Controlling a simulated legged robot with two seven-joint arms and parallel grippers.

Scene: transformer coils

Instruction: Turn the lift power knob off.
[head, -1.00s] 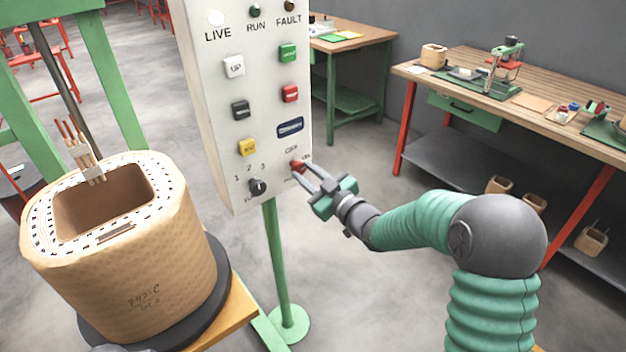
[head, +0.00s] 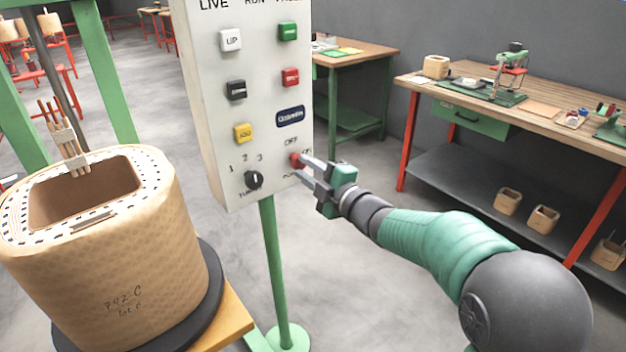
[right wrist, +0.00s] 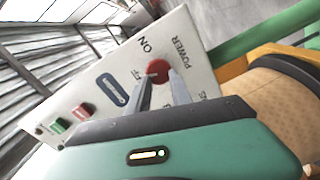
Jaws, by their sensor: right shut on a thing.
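The red lift power knob (head: 296,160) sits at the lower right of the white control panel (head: 215,110), under the word OFF. In the right wrist view the red knob (right wrist: 158,71) shows between the fingertips, near the words ON and POWER. My right gripper (head: 303,167) reaches the panel from the right and is shut on the knob; its fingers partly hide the knob and its lettering in the head view. The right gripper (right wrist: 160,82) also shows in the right wrist view. Which way the knob points cannot be told. My left gripper is not in view.
A black knob (head: 254,180) marked 1, 2, 3 lies left of the red one, below several push buttons. A large wrapped coil (head: 110,250) stands at the left on a dark round base. A wooden workbench (head: 480,90) is at the back right.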

